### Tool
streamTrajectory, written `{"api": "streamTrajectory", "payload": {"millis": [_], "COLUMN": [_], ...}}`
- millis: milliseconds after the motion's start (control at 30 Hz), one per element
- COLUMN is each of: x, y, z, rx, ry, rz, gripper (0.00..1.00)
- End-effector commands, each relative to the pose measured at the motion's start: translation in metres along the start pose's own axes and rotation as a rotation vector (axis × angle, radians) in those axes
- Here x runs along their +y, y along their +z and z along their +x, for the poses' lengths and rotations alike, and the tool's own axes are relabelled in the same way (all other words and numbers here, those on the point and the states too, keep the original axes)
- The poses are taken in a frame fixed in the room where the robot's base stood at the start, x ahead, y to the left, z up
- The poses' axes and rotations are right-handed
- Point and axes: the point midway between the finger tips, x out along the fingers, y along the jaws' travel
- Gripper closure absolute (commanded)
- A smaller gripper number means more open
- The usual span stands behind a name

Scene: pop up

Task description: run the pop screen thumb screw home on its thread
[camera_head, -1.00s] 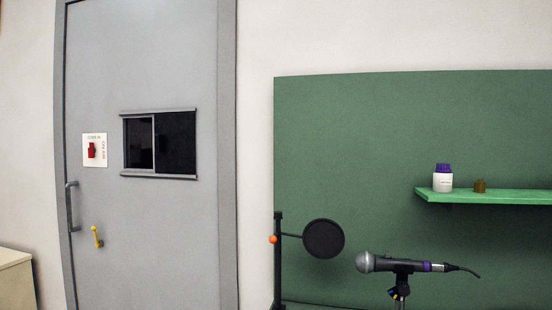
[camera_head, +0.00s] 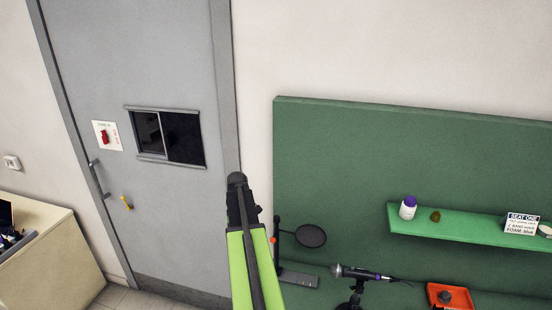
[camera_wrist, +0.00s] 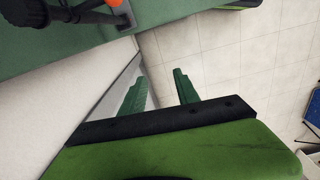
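The pop screen (camera_head: 311,236) is a round dark disc on a thin arm, held to an upright post (camera_head: 278,262) on the green desk. A small orange knob, seemingly the thumb screw (camera_head: 276,239), sits on the post. In the wrist view, an orange knob (camera_wrist: 114,2) shows at the top edge, partly cut off, beside a dark post. My gripper (camera_wrist: 158,79) has two green fingers spread apart with nothing between them. It is apart from the knob. In the head view my green arm stands left of the post; its fingers cannot be made out.
A microphone (camera_head: 360,273) on a stand is right of the pop screen, with an orange tray (camera_head: 450,296) beyond it. A green shelf (camera_head: 460,228) holds a white bottle (camera_head: 408,208) and a sign (camera_head: 521,223). A grey door (camera_head: 140,70) is left. Tiled floor (camera_wrist: 230,60) is below my fingers.

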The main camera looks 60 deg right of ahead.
Motion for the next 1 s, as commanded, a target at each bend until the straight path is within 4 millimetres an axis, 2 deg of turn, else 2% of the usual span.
{"api": "streamTrajectory", "payload": {"millis": [33, 100, 200, 333, 467, 667, 1000], "x": [0.019, 0.04, 0.063, 0.081, 0.087, 0.087, 0.087], "y": [0.018, 0.042, 0.072, 0.099, 0.111, 0.112, 0.111], "z": [-0.055, -0.088, -0.124, -0.149, -0.155, -0.146, -0.096], "rx": [0.0, 0.0, 0.0, 0.0, 0.0, 0.0, 0.0], "ry": [0.0, 0.0, 0.0, 0.0, 0.0, 0.0, 0.0], "rz": [-0.003, -0.017, -0.036, -0.054, -0.063, -0.065, -0.065], "gripper": [0.62, 0.62, 0.62, 0.62, 0.62, 0.62, 0.62]}}
